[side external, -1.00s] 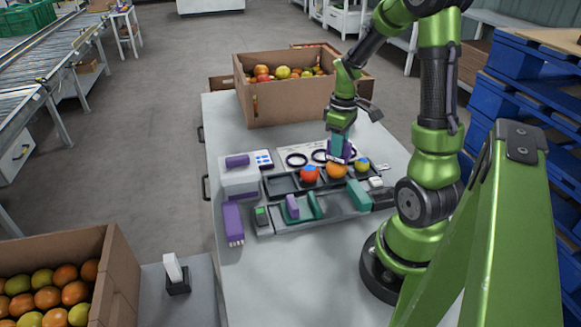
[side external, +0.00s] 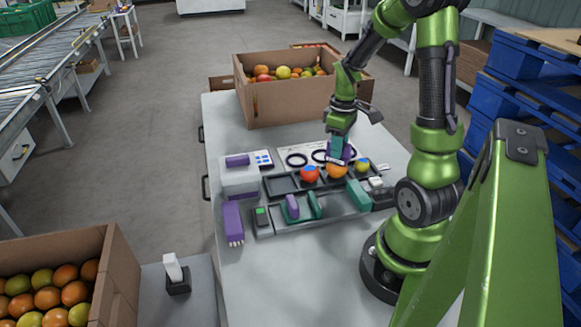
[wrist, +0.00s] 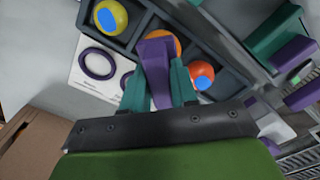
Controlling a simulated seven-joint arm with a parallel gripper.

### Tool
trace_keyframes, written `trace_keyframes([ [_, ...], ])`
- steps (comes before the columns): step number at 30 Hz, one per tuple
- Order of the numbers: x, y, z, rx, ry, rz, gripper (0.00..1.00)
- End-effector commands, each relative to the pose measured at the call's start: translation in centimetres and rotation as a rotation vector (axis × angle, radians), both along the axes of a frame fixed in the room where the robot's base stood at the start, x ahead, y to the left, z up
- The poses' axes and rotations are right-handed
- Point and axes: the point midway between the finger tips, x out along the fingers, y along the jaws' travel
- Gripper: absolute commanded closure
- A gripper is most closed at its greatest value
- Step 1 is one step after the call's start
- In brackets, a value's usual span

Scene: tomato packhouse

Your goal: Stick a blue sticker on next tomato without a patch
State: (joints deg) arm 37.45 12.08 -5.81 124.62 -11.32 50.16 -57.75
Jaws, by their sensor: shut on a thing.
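My gripper (wrist: 160,88) is shut on a purple tool (wrist: 156,55); its teal fingers are on either side of it. The tool's end is at the orange tomato (side external: 337,171) in the middle of the tray row; I cannot tell whether they touch. The tool hides part of that tomato in the wrist view (wrist: 173,38), and no blue patch shows on the visible part. The red tomato (side external: 309,175) has a blue patch, also seen in the wrist view (wrist: 201,75). The yellow tomato (wrist: 110,17) also has a blue patch. Both are in neighbouring compartments.
The dark tray (side external: 283,185) has an empty compartment at its left. In front are a purple piece (side external: 292,206) between teal blocks and a small device with a green screen (side external: 261,214). Purple rings (side external: 297,160) lie behind. A cardboard box of tomatoes (side external: 290,105) stands at the back.

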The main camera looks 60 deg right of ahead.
Motion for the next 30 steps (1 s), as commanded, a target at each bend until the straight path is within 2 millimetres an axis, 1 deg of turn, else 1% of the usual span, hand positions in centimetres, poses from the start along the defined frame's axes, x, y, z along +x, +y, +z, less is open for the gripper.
trace_keyframes([
  [14,-0.1,0.1,-0.1,0.004,0.004,0.001,0.94],
  [30,0.0,0.0,4.2,0.001,0.0,0.001,0.94],
])
